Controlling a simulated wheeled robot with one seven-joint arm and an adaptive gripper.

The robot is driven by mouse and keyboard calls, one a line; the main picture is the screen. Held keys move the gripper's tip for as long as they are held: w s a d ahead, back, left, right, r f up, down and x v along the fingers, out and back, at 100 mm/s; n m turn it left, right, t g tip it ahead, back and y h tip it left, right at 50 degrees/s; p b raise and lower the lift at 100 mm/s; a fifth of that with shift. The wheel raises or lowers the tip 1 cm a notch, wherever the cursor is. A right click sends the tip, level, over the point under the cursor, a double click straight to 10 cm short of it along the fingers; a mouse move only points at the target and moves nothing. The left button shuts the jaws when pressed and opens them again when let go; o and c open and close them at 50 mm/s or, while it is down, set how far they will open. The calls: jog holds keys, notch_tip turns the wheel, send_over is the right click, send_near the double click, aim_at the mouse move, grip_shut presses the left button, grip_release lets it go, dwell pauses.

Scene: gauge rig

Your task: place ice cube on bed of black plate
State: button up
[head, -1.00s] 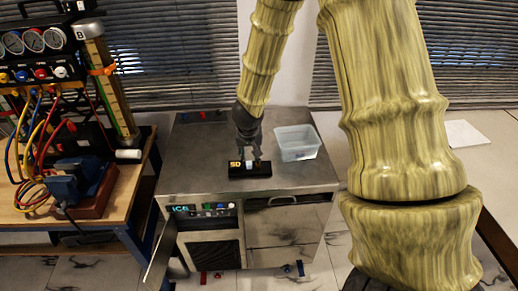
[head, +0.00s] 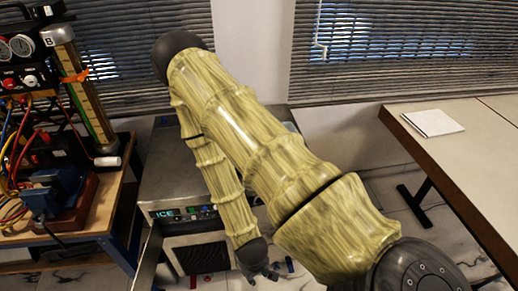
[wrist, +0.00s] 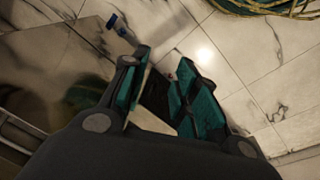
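My gripper (head: 262,273) hangs low in front of the steel ICE cabinet, near the floor. In the wrist view my gripper (wrist: 160,88) has its teal-padded fingers apart. I see no ice cube between them, only floor and a dark patch that I cannot identify. The black plate and the ice cube do not show in either current view. My arm covers much of the cabinet top, where the plate stood in the earlier head view.
The steel cabinet (head: 160,180) stands in the middle. A wooden bench (head: 105,215) with a blue vise (head: 52,190) and gauges is at left. A table (head: 468,150) with a white sheet (head: 432,122) is at right. A yellow-green coil (wrist: 270,6) lies on the floor.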

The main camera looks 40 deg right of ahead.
jog(key=s+a+f+y, duration=0.1)
jog(key=s+a, duration=0.3)
jog(key=s, duration=0.2)
jog(key=shift+s+f+g, duration=0.15)
jog(key=shift+f+g, duration=0.25)
jog(key=shift+f, duration=0.1)
